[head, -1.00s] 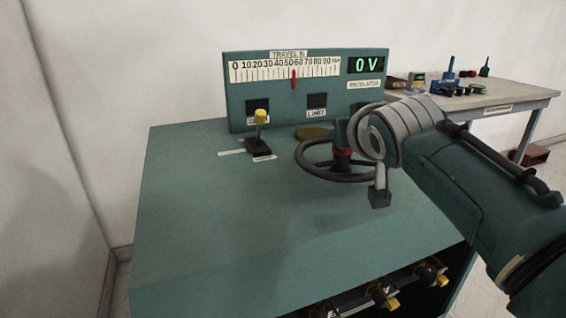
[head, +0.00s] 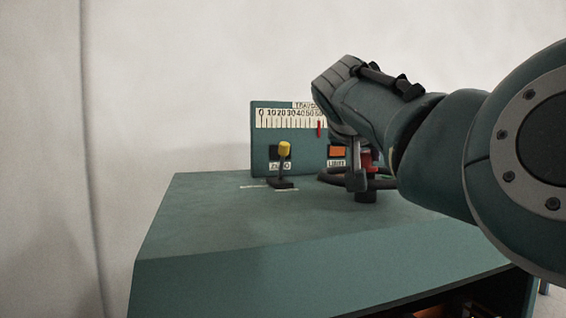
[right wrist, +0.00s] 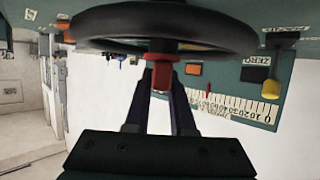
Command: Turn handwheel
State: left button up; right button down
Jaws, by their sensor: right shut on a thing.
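The dark handwheel (head: 330,178) lies flat on top of the green cabinet (head: 230,225), partly hidden by my right arm in the head view. In the right wrist view its rim (right wrist: 110,25) crosses the top, and a red knob (right wrist: 161,78) stands out from it. My right gripper (right wrist: 160,88) is shut on this red knob; its two fingers stand on either side. My left gripper is not in view.
A travel scale (head: 285,117) with a red pointer (head: 319,129) near 60 stands behind. The limit window (head: 337,151) is orange. A yellow-topped lever (head: 284,165) stands left of the handwheel. The cabinet top's left side is clear.

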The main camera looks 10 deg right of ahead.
jog(key=shift+f, duration=0.15)
jog(key=c, duration=1.2)
grip_release()
jog(key=o, duration=0.4)
jog(key=shift+d, duration=0.1)
jog(key=shift+o, duration=0.2)
notch_tip(320, 180, up, 20)
jog(key=p, duration=0.5)
